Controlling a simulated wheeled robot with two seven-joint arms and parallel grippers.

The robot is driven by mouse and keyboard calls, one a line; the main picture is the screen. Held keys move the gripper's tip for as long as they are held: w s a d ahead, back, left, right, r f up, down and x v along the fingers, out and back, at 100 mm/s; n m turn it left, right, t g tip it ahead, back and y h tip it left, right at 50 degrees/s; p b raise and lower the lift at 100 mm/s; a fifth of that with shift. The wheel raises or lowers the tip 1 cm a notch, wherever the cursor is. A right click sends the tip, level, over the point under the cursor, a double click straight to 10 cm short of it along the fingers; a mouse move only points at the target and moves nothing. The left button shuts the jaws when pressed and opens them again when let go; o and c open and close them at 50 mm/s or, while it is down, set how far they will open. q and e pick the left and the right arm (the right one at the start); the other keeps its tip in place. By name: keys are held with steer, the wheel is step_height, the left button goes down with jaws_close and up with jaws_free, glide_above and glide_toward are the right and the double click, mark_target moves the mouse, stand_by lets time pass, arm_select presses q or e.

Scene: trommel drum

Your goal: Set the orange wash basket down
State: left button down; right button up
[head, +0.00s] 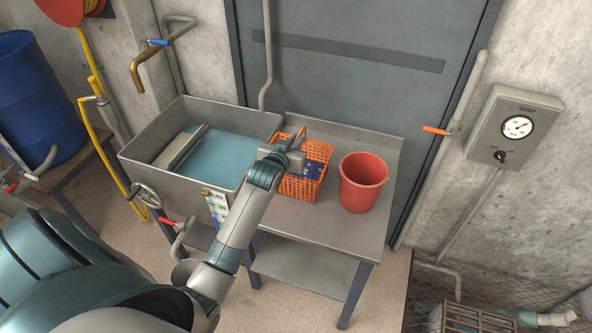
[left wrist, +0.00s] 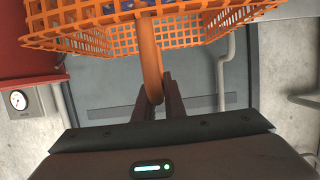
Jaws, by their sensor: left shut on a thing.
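The orange wash basket (head: 315,153) is a plastic lattice basket with dark blue things inside. It is at the left part of the steel side table (head: 340,232), beside the sink. My left gripper (head: 297,143) is at the basket's upper side, shut on its handle. In the left wrist view the fingers (left wrist: 158,98) close around the orange handle (left wrist: 149,55), and the basket's lattice (left wrist: 70,38) fills the top. I cannot tell whether the basket's underside touches the table. My arm hides part of its left side. My right gripper is not in view.
A red bucket (head: 363,182) stands on the table just right of the basket. The steel sink (head: 165,180) with blue-green water adjoins on the left. The table's front part is bare. A blue-grey door (head: 350,90) is behind, and a gauge box (head: 515,127) hangs at right.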

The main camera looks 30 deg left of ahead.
arm_select(q)
steer(key=shift+r, duration=0.1)
stand_by(0.7)
steer(key=shift+r+b, duration=0.3)
steer(key=shift+r, duration=0.55)
step_height(320, 180, up, 8)
steer(key=shift+r+b, duration=0.1)
steer(key=shift+b, duration=0.85)
